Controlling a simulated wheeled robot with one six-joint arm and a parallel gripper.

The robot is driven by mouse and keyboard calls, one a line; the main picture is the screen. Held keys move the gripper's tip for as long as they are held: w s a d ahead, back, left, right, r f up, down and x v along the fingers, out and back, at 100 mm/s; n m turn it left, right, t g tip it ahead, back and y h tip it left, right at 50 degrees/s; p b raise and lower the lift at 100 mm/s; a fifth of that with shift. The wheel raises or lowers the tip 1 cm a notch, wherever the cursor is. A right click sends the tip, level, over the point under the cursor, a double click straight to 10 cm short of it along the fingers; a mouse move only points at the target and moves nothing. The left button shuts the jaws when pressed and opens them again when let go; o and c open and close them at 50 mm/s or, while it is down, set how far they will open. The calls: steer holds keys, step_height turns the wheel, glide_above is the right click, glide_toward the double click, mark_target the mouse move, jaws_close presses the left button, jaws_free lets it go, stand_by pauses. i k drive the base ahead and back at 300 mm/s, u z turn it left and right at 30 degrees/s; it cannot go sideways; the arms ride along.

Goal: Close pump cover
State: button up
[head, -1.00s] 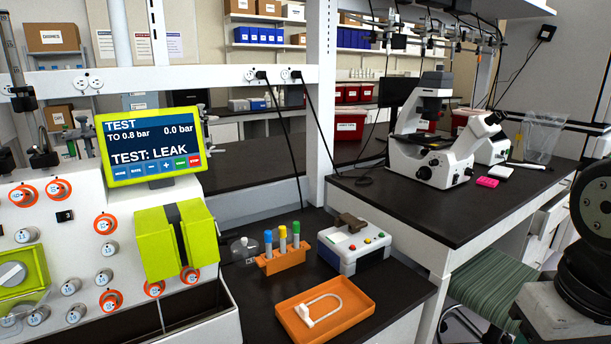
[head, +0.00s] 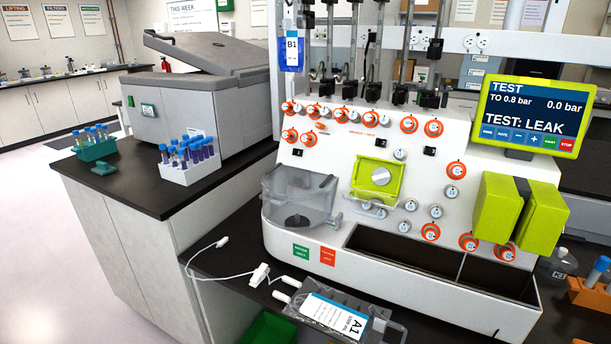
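The white cell processor (head: 325,160) stands on the dark bench in the middle of the head view. On its front is a lime-green pump housing (head: 362,190) with a round grey rotor or knob (head: 380,176). The front of the housing looks uncovered. A small clear flap (head: 369,208) seems to hang tilted out below it; this looks like the pump cover standing open, but it is small and hard to make out. My gripper is not in view.
A clear chamber (head: 300,200) projects left of the pump. An open dark trough (head: 400,255) lies below. Two lime-green blocks (head: 520,213) and a screen (head: 533,117) reading TEST: LEAK are at right. A labelled bag (head: 335,314) with tubing lies in front.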

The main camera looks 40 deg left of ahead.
mark_target(369, 196)
steer(key=u, duration=1.25)
